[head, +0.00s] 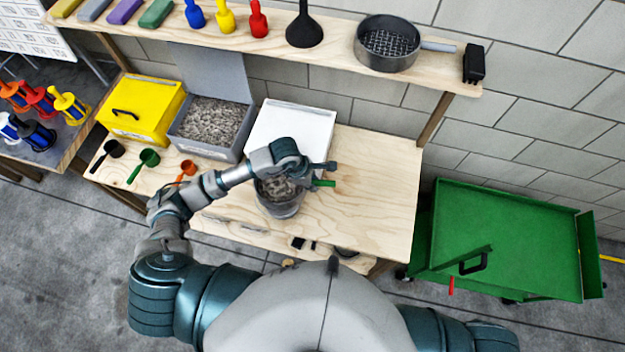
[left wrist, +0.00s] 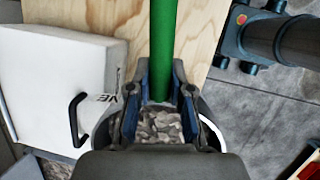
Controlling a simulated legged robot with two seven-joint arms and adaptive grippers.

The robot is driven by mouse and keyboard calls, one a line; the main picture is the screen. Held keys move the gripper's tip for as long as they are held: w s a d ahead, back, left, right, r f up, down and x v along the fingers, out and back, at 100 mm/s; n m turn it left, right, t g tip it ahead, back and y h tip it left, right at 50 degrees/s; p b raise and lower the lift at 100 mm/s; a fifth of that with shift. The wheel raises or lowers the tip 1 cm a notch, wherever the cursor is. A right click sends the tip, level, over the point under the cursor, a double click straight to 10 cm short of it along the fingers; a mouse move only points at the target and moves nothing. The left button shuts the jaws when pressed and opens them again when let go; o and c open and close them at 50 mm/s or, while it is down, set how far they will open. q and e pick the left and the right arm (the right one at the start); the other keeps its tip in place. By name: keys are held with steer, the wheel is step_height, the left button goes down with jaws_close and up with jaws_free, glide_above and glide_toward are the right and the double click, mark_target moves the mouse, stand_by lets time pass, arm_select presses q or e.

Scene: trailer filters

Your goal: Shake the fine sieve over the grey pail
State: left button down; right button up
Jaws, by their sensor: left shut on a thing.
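My left gripper (head: 318,174) is shut on a green handle (head: 324,183), which sticks out to its right; in the left wrist view the handle (left wrist: 162,45) runs up from between the fingers (left wrist: 160,95). The handle seems to be the fine sieve's, but the hand hides the joint and most of the sieve. The hand is over the grey pail (head: 281,209), at the front edge of the wooden table. Grey gravel (head: 275,186) shows at the pail's mouth, and between the fingers in the wrist view; I cannot tell whether it lies in sieve or pail. My right gripper is not in view.
A white box (head: 291,125) stands just behind the pail. A grey bin (head: 238,151) of gravel, a yellow box (head: 140,107) and scoops are at left. A coarse sieve (head: 386,66) sits on the shelf. The table's right side (head: 378,190) is clear; a green cart (head: 500,235) stands beyond.

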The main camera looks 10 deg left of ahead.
arm_select(q)
steer(key=a, duration=0.4)
steer(key=shift+s+a+r+p, duration=0.1)
steer(key=shift+s+a+p, duration=0.05)
steer(key=shift+s+p, duration=0.2)
steer(key=d, duration=0.2)
steer(key=d+b, duration=0.1)
steer(key=d, duration=0.1)
steer(key=w+d, duration=0.1)
steer(key=d, duration=0.1)
steer(key=shift+d, duration=0.15)
steer(key=shift+s+a, duration=0.1)
steer(key=shift+a, duration=0.55)
steer(key=shift+s+a+b, duration=0.15)
steer(key=shift+a+b, duration=0.2)
steer(key=shift+a, duration=0.9)
steer(key=shift+d, duration=0.25)
steer(key=shift+d, duration=0.15)
